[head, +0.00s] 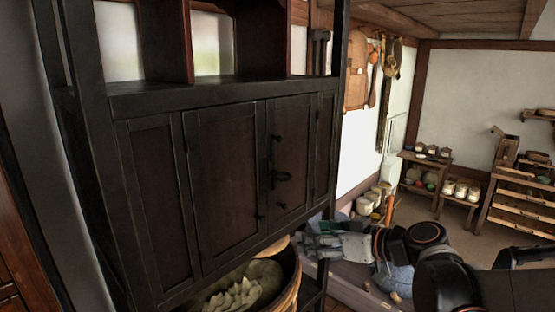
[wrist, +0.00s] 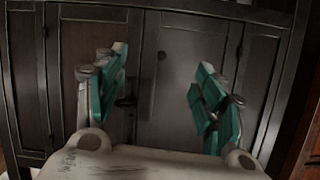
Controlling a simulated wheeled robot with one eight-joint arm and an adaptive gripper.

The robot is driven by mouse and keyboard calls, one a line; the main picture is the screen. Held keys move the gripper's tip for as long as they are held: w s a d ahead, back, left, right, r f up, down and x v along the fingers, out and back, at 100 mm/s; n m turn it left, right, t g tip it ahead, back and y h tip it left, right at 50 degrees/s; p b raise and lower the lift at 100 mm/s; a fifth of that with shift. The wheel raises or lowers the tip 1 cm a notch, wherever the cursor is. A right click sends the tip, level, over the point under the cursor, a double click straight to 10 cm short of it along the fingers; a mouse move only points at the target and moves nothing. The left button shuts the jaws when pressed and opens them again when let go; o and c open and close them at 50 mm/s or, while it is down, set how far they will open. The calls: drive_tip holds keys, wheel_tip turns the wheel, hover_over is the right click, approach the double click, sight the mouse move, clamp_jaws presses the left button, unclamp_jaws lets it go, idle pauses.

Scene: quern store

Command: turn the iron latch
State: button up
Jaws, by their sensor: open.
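The dark iron latch (head: 279,177) is on the front of a dark wooden cabinet (head: 222,200), at the seam between its two middle doors. My gripper (head: 312,243) is open and empty, below and to the right of the latch in the head view. In the wrist view the gripper (wrist: 162,62) faces the cabinet doors with its teal-padded fingers spread. The latch seems to show there as a small dark shape (wrist: 125,101) beside the left finger, partly hidden and unclear.
A round basket (head: 292,282) with pale contents stands under the cabinet, close to my gripper. A dark upright post (head: 337,100) bounds the cabinet's right side.

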sight(290, 179)
drive_tip(key=w+d+r+n+t+y+p, duration=0.2)
drive_tip(key=w+r+t+y+p, duration=0.15)
drive_tip(key=w+r, duration=0.4)
drive_tip(key=shift+g, duration=0.35)
drive_tip(key=p+x, duration=0.1)
drive_tip(key=x, duration=1.1)
drive_tip(key=shift+w+a+r, duration=0.15)
drive_tip(key=shift+w+a, duration=0.05)
drive_tip(key=shift+a, duration=0.2)
drive_tip(key=shift+c, duration=0.3)
